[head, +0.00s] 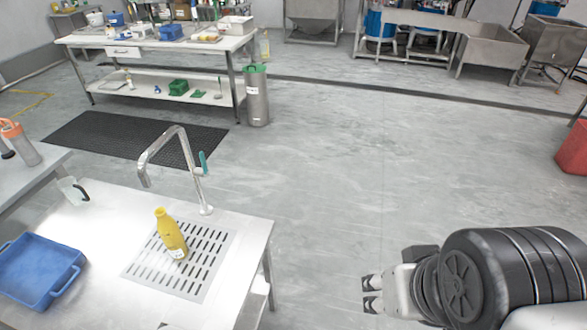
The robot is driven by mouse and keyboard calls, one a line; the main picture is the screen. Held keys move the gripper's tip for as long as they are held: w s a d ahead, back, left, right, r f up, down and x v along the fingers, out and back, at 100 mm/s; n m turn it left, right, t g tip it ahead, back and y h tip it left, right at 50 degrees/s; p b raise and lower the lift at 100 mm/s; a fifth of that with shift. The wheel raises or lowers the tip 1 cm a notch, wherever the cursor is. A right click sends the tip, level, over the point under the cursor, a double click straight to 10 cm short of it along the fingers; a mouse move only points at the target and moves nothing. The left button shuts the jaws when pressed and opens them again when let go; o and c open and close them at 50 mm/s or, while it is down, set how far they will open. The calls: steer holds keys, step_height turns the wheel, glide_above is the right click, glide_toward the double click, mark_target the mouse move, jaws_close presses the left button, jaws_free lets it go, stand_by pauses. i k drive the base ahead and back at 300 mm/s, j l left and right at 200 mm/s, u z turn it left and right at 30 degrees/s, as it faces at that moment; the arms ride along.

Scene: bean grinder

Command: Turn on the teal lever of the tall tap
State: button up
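The tall tap (185,160) stands at the back right of the steel table. It is a chrome pipe that bends over to the left, with its spout pointing down. The teal lever (203,162) sits on the right side of its upright and points upward. My gripper (370,293) is at the lower right of the head view, over the floor and well away from the tap. Its two fingertips point left, with a gap between them and nothing held.
A yellow bottle (171,236) stands on the slotted drain plate (145,266) in front of the tap. A blue tray (36,275) and a clear jug (72,191) are on the table's left. Open floor (350,180) lies between table and arm. A red container (574,150) is at right.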

mark_target(207, 174)
steer(key=i+j+u, duration=0.15)
steer(key=u, duration=0.2)
steer(key=i+u, duration=0.35)
steer(key=i+j+u, duration=0.1)
steer(key=u, duration=0.2)
steer(key=i+z, duration=0.35)
steer(key=k+j, duration=0.05)
steer(key=k, duration=0.05)
